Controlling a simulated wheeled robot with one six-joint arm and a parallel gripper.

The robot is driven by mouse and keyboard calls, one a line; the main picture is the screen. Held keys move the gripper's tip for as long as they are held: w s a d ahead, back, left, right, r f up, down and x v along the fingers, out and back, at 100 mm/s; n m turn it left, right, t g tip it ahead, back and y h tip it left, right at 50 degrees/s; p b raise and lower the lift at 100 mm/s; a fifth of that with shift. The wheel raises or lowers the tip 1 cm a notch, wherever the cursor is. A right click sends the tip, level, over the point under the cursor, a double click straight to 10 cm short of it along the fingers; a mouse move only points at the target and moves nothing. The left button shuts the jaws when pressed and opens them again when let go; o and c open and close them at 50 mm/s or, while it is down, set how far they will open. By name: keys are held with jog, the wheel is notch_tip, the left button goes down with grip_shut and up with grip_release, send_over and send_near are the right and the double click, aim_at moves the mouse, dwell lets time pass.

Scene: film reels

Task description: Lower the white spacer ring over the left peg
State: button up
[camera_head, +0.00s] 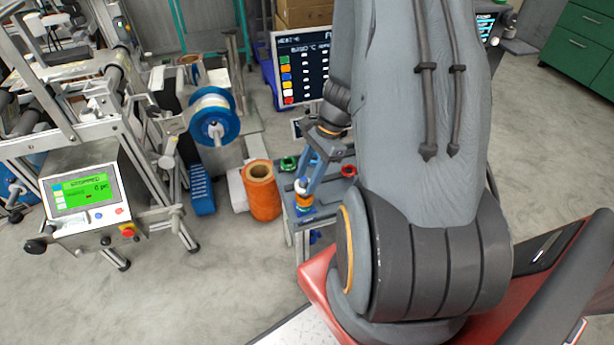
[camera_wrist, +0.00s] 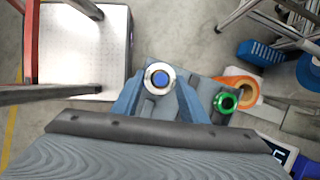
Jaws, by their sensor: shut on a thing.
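My gripper (camera_wrist: 160,85) is shut on the white spacer ring (camera_wrist: 148,74), with one blue finger on each side of it. In the wrist view a round blue thing (camera_wrist: 161,77) shows through the ring's hole, so the ring is roughly in line with it. In the head view the white ring (camera_head: 301,185) is at the fingertips, directly above an orange piece (camera_head: 304,200) and a blue piece (camera_head: 305,210) at the near left of the small grey stand. Whether the ring is around the peg or just above it, I cannot tell. The peg's shaft is hidden.
A green ring (camera_head: 288,163) and a red ring (camera_head: 348,170) sit on the stand (camera_head: 291,208). The green ring is close to my gripper in the wrist view (camera_wrist: 225,102). A large orange roll (camera_head: 262,195) and a blue crate (camera_head: 201,188) are on the floor to the left.

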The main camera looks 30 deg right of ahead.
jog(key=shift+f+b, duration=0.3)
jog(key=shift+f, duration=0.25)
jog(key=o, duration=1.1)
jog(key=shift+r, duration=0.1)
jog(key=v, duration=0.7)
jog(key=shift+d+r, duration=0.2)
jog(key=shift+r, duration=0.1)
